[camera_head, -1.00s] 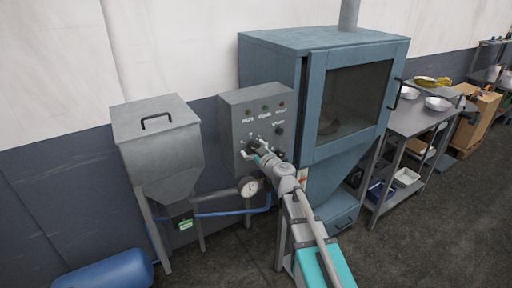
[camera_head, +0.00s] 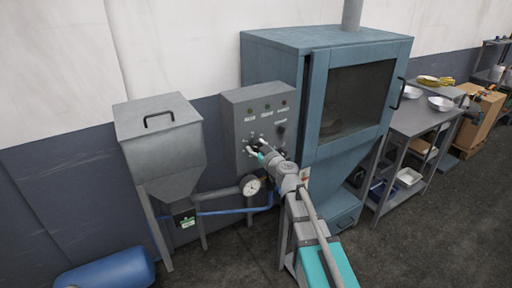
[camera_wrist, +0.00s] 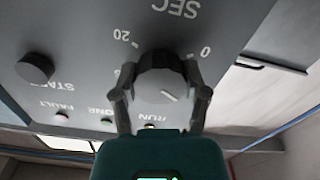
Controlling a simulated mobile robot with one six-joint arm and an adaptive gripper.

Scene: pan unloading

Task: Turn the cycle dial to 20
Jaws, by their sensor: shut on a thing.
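The cycle dial (camera_wrist: 158,84) is a dark round knob with a grey face on the grey control panel (camera_head: 237,105). In the wrist view the panel lettering is upside down. "20" is at the dial's upper left, "0" at its right and "SEC" above. A light line on the dial face points to the lower right, away from the "20". My gripper (camera_wrist: 160,98) is shut on the dial, one finger on each side. It also shows at the panel front in the head view (camera_head: 257,150), where the dial cannot be made out clearly.
A black start button (camera_wrist: 35,68) is left of the dial in the wrist view, with small indicator lamps below. A blue cabinet (camera_head: 310,110) stands right of the panel, and a grey hopper (camera_head: 160,140) left. A pressure gauge (camera_head: 250,185) hangs below.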

